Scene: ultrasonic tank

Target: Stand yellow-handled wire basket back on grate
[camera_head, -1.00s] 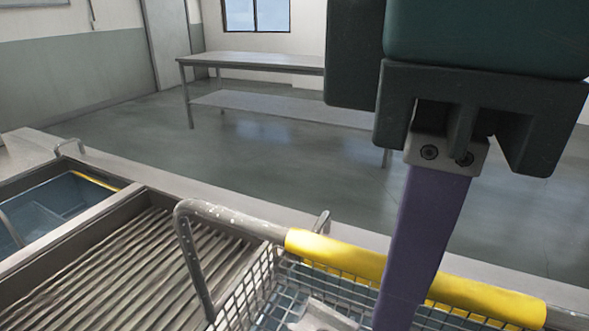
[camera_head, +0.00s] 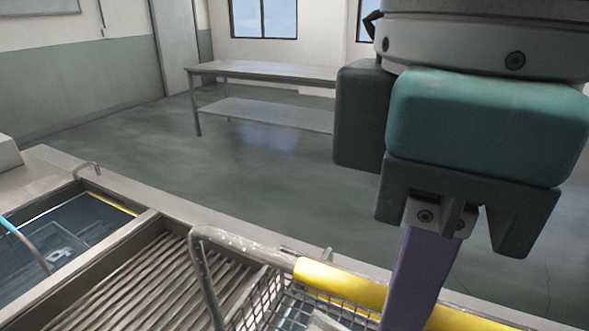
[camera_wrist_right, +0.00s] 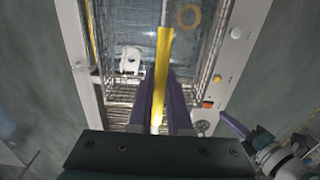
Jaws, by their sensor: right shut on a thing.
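The wire basket (camera_head: 262,303) has a grey bent frame and a yellow handle grip (camera_head: 340,284). It is at the bottom middle in the head view, cut off by the edge. The slatted grate (camera_head: 130,290) is to its left; what bears the basket is hidden. My right gripper (camera_wrist_right: 159,108) is shut on the yellow handle (camera_wrist_right: 162,65), with a purple finger on each side in the right wrist view. A purple finger and teal-grey arm part at lower right there look like my left gripper (camera_wrist_right: 234,126); its jaws are unclear.
A water-filled tank section (camera_head: 55,250) lies left of the grate, with a yellow strip at its far edge. A pale part (camera_wrist_right: 130,60) shows within the basket's wires. A control panel with an orange switch (camera_wrist_right: 207,104) runs alongside. A metal table (camera_head: 265,70) stands far back.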

